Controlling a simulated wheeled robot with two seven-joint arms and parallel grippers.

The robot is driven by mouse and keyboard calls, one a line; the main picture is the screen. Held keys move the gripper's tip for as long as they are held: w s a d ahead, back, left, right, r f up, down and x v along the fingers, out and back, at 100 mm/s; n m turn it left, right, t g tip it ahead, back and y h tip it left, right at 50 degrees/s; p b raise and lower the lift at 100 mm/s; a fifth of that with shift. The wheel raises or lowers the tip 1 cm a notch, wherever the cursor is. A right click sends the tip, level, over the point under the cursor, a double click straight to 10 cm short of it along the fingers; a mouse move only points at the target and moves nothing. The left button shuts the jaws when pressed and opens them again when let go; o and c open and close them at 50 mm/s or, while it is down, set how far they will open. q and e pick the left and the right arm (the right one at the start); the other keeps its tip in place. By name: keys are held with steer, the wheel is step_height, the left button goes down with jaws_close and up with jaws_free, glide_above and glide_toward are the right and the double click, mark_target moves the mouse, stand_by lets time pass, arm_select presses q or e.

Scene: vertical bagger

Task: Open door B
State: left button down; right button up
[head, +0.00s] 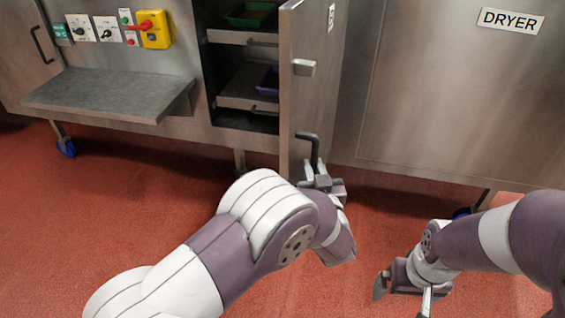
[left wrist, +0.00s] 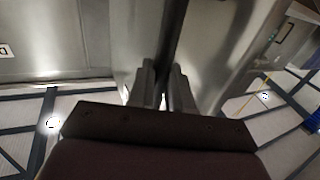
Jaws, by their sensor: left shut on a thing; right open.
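The steel cabinet door (head: 314,80) stands swung open, its front face turned to the right. A small label near its top is too steep to read. Its black bar handle (head: 312,150) is low on the door. My left gripper (head: 316,172) is shut on the lower part of this handle. In the left wrist view the dark handle (left wrist: 174,50) runs up from between the fingers of my left gripper (left wrist: 163,90). My right gripper (head: 405,288) is open and empty, low over the floor at the right.
Inside the open cabinet, a green tray (head: 250,15) and a purple tray (head: 268,80) sit on sliding shelves. A steel ledge (head: 108,92) juts out at the left, below a yellow-and-red switch (head: 154,28). The panel labelled DRYER (head: 510,20) is at the right. Red floor (head: 120,200) is clear in front.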

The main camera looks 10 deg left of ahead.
arm_select(q)
steer(key=shift+n+y, duration=0.5)
steer(key=shift+y, duration=0.1)
steer(key=d, duration=0.2)
steer(key=d+r, duration=0.1)
steer(key=d, duration=0.1)
steer(key=shift+d, duration=0.3)
steer(key=c, duration=1.1)
jaws_free()
steer(key=shift+w, duration=0.1)
steer(key=shift+w+f, duration=0.25)
steer(key=shift+f, duration=0.15)
arm_select(e)
steer(key=shift+w+f, duration=0.1)
steer(key=shift+w, duration=0.25)
arm_select(q)
steer(key=shift+s, duration=0.1)
arm_select(e)
steer(key=shift+s+d, duration=0.1)
